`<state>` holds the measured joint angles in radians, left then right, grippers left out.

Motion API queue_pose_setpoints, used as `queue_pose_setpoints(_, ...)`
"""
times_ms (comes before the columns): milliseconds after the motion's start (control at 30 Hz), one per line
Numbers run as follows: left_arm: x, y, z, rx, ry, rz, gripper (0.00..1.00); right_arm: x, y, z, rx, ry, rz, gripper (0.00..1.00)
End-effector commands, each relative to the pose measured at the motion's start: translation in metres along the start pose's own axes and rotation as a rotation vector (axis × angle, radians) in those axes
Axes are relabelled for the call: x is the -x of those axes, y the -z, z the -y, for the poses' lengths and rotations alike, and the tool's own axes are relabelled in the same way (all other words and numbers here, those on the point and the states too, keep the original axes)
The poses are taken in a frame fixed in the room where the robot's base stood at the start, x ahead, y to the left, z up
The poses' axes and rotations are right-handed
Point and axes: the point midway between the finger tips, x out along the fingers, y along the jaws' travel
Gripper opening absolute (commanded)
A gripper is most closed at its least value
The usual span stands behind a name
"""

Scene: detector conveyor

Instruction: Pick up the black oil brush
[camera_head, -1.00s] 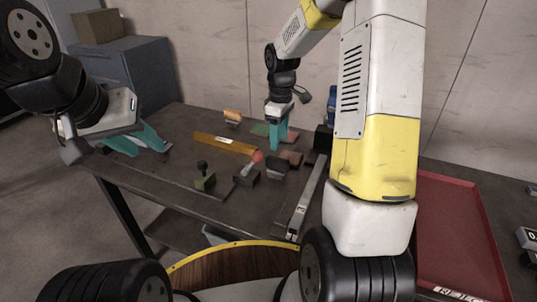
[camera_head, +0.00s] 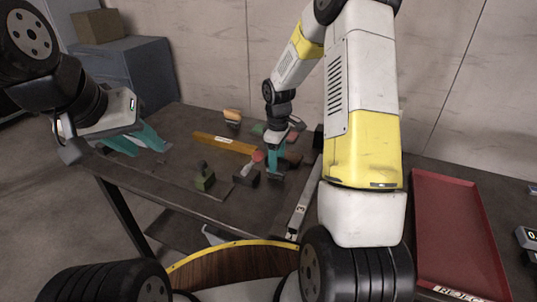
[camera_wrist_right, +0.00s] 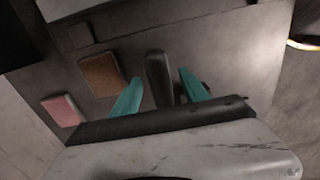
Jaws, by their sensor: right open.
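A black elongated object, which looks like the black oil brush (camera_wrist_right: 158,72), lies between the teal fingers of my right gripper (camera_wrist_right: 160,92) in the right wrist view. The fingers are open on either side of it, with gaps visible. In the head view my right gripper (camera_head: 275,168) points down at the table, and its fingers mostly hide the brush; only a dark bit shows by the tips. My left gripper (camera_head: 140,142) is open and empty over the table's left edge.
Brown (camera_wrist_right: 103,73) and pink (camera_wrist_right: 62,110) blocks lie beside the brush. A red tray (camera_head: 450,200) is at right.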

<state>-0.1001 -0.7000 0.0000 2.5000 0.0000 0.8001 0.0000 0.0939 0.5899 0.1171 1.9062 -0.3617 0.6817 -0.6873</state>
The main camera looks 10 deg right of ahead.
Motion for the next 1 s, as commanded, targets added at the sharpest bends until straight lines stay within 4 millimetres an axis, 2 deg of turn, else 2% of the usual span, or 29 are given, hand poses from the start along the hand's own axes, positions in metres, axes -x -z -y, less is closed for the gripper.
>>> queue_pose_setpoints(767, 0.0000, 0.0000, 0.0000, 0.000, 0.000, 0.000, 0.36, -0.0047, -0.0001, 0.0000, 0.000, 0.000, 0.000, 0.53)
queue_pose_setpoints(800, 0.0000, 0.0000, 0.0000, 0.000, 0.000, 0.000, 0.36, -0.0046, -0.0001, 0.0000, 0.000, 0.000, 0.000, 0.51)
queue_pose_setpoints(867, 0.0000, 0.0000, 0.0000, 0.000, 0.000, 0.000, 0.36, -0.0046, -0.0001, -0.0001, 0.000, 0.000, 0.000, 0.39)
queue_pose_setpoints(1000, 0.0000, 0.0000, 0.0000, 0.000, 0.000, 0.000, 0.36, -0.0046, -0.0001, -0.0001, 0.000, 0.000, 0.000, 0.12)
